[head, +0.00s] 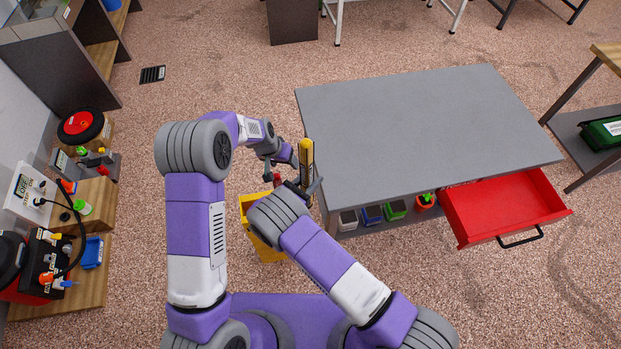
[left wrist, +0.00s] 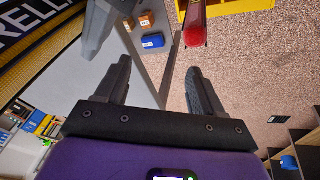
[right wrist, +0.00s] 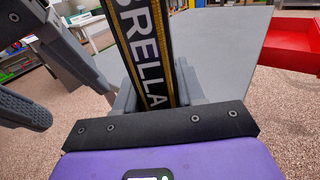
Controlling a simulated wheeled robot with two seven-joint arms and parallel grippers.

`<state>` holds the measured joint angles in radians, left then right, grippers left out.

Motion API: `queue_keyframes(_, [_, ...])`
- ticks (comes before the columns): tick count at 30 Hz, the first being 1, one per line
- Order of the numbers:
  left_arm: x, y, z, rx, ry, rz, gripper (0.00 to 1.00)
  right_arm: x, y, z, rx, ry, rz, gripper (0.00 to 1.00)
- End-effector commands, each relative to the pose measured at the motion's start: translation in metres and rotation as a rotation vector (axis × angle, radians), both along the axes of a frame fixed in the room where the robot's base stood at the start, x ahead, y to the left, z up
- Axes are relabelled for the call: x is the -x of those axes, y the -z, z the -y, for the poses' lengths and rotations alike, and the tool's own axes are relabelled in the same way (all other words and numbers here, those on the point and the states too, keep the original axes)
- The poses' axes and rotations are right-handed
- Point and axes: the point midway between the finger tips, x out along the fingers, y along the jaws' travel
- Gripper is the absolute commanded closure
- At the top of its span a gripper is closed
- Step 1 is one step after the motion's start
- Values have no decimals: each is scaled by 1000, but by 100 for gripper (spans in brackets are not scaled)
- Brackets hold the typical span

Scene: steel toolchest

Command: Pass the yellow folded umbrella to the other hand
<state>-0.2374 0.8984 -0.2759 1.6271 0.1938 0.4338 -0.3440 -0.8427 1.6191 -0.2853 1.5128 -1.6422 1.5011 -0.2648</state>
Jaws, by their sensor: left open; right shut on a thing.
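The yellow folded umbrella (head: 307,155), with a dark strip lettered in white, stands roughly upright beside the workbench's left edge. My right gripper (head: 306,186) is shut on it; the right wrist view shows the umbrella (right wrist: 148,50) between its fingers (right wrist: 156,98). My left gripper (head: 292,160) is just left of the umbrella, open and apart from it. In the left wrist view nothing is between the left fingers (left wrist: 160,82); the umbrella (left wrist: 35,45) is off at the upper left. The umbrella's lower end is hidden in the head view.
A grey workbench (head: 410,115) with an open red drawer (head: 500,208) stands to the right. A yellow bin (head: 268,250) is below my grippers, with a red rounded object (left wrist: 195,28) near it. Small coloured bins (head: 396,209) sit under the bench.

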Motion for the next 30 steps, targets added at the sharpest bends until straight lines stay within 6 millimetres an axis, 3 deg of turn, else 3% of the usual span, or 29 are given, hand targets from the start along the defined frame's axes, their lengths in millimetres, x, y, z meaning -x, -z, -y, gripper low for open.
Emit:
queue_keyframes(1, [11,25,-16,-10,-32,-21,32,0,-1,0,0,0,1,100])
queue_keyframes(3, [26,55,-36,-27,-74,-37,32,0,-1,0,0,0,1,100])
queue_keyframes(8, [68,116,-83,-84,-170,-74,32,0,-1,0,0,0,1,100])
queue_keyframes(12, [116,160,-123,-154,-247,-116,32,0,-1,0,0,0,1,100])
queue_keyframes(18, [197,206,-174,-278,-335,-191,32,0,-1,0,0,0,1,100])
queue_keyframes(22, [251,223,-199,-361,-374,-245,32,0,-1,0,0,0,1,100])
queue_keyframes(24, [282,228,-208,-396,-387,-280,32,0,-1,0,0,0,1,100])
queue_keyframes(26, [305,226,-199,-381,-393,-312,32,0,-1,0,0,0,1,100])
queue_keyframes(30, [298,202,-135,-184,-359,-317,32,0,-1,0,0,0,1,100])
